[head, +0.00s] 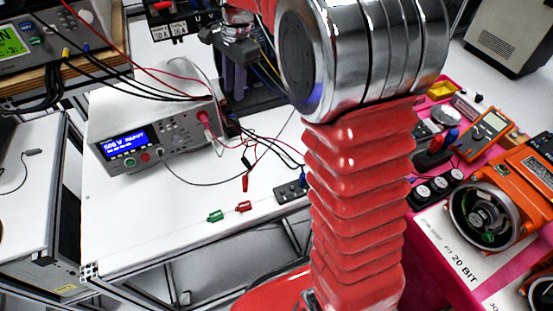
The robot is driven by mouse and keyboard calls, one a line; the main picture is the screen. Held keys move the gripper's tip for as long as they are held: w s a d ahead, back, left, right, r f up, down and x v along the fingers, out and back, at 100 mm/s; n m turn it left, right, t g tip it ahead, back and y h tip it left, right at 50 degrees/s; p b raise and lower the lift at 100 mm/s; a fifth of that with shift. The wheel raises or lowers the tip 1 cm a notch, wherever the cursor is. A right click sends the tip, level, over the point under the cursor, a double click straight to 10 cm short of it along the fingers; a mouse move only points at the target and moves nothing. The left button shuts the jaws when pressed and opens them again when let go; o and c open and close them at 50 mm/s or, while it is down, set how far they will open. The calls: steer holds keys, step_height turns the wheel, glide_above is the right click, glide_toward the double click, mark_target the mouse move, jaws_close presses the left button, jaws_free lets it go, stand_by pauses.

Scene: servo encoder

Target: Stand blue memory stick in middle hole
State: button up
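A small dark block with holes (289,192) lies near the front right of the white table, partly hidden by my red arm. A small blue piece (304,180), possibly the blue memory stick, shows at its right end; I cannot tell whether it is in a hole or behind the block. My gripper (234,78) seems to point down at the back of the table, well away from the block. Its fingers are dark and small, and their opening is unclear.
A bench power supply (150,135) with a blue display stands at the left of the white table (130,215). Red and black leads lie between it and the block. A pink bench with orange devices (488,133) is at the right. The table's front left is clear.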

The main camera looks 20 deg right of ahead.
steer(key=s+r+n+t, duration=0.1)
steer(key=s+r+n, duration=0.25)
steer(key=s, duration=0.45)
steer(key=s+r+n+t, duration=0.2)
steer(key=s+n, duration=0.2)
steer(key=s, duration=0.4)
steer(key=s+f+n, duration=0.2)
steer(key=s+n, duration=0.1)
steer(key=s, duration=0.3)
steer(key=s+f+n+t+h, duration=0.1)
steer(key=s+f+n, duration=0.1)
steer(key=s, duration=0.5)
steer(key=shift+a+n+t, duration=0.2)
steer(key=shift+n+t, duration=0.1)
steer(key=shift+n, duration=0.45)
steer(key=shift+s, duration=0.1)
